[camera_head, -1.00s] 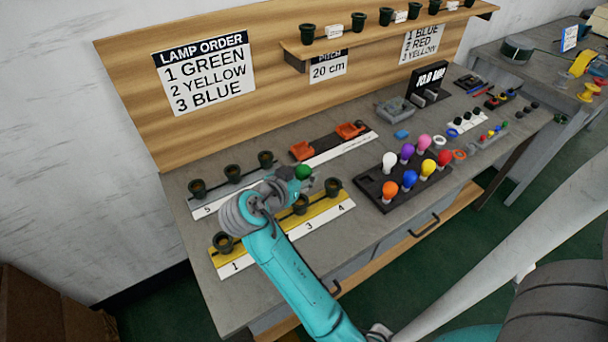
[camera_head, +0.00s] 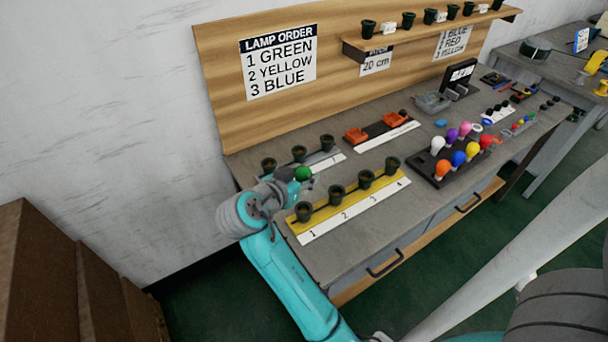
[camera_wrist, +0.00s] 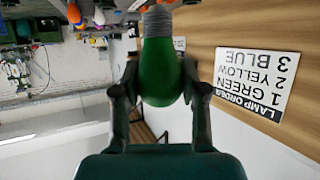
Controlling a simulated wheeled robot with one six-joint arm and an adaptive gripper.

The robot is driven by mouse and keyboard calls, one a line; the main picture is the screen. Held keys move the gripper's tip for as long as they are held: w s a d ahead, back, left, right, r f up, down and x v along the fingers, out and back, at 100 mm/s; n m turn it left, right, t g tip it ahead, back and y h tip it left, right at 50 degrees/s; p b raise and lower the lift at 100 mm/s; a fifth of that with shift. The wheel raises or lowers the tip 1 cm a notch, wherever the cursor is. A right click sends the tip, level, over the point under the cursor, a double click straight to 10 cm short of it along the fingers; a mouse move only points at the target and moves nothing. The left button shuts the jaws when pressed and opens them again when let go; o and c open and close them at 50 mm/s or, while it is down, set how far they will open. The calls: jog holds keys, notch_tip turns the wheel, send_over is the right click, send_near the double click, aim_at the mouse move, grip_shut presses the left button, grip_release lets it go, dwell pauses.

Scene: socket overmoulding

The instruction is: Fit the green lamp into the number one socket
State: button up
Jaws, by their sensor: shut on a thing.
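The green lamp (camera_head: 302,173) is held in my gripper (camera_head: 292,177), above the bench behind the number one socket. In the wrist view the green lamp (camera_wrist: 160,70) sits between the two fingers of my gripper (camera_wrist: 160,92), its grey threaded base pointing away from the palm. The number one socket (camera_head: 304,211) is a dark cup at the left end of the yellow strip (camera_head: 335,214), above the printed 1. It looks empty and stands just in front of and below the gripper. Several more dark sockets stand along the strip to its right.
A grey strip with dark sockets (camera_head: 327,143) lies behind the yellow one, partly hidden by my arm. A dark rack (camera_head: 424,165) of coloured lamps stands to the right. Orange holders (camera_head: 393,119) sit farther back. A lamp order sign (camera_head: 278,62) hangs on the wooden backboard (camera_head: 222,75).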

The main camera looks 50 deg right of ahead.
jog(key=shift+f, duration=0.15)
jog(key=shift+f, duration=2.7)
jog(key=shift+f, duration=1.3)
jog(key=o, duration=1.1)
jog(key=v, duration=1.2)
